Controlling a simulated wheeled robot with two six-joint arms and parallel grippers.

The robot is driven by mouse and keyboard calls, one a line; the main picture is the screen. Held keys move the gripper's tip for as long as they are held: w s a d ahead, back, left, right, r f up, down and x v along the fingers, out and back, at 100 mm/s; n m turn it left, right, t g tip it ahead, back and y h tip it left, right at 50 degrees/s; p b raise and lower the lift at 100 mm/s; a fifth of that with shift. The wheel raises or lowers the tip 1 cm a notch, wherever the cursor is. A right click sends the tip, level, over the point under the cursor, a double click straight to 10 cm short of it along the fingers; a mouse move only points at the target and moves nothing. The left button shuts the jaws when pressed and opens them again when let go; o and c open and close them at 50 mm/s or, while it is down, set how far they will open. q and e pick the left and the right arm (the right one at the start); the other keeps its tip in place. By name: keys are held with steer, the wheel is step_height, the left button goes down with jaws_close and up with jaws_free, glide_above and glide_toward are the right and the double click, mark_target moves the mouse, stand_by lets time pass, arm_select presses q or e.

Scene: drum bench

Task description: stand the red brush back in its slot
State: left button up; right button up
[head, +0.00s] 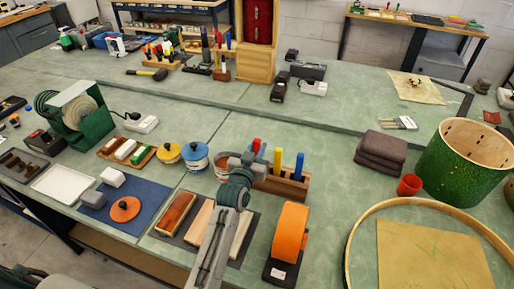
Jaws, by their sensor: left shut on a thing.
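A wooden rack (283,187) stands mid-bench with a yellow-handled brush (277,160) and a blue-handled brush (298,167) upright in it. The red brush (256,146) shows only its upright red handle top at the rack's left end. My left gripper (249,161) is shut on the red brush, just beside the yellow one. The gripper and wrist hide the brush's lower part and the rack's left end, so I cannot tell whether the brush is in its slot. My right gripper is out of view.
An orange tape roll (290,232) on a dark stand is in front of the rack. Blue-and-white and yellow-lidded tins (195,156) stand left. A folded dark cloth (381,151), red cup (409,185) and green drum (465,165) are right.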

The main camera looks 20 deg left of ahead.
arm_select(q)
steer(key=shift+f+b, duration=0.35)
steer(key=shift+f, duration=0.35)
steer(key=o, duration=0.8)
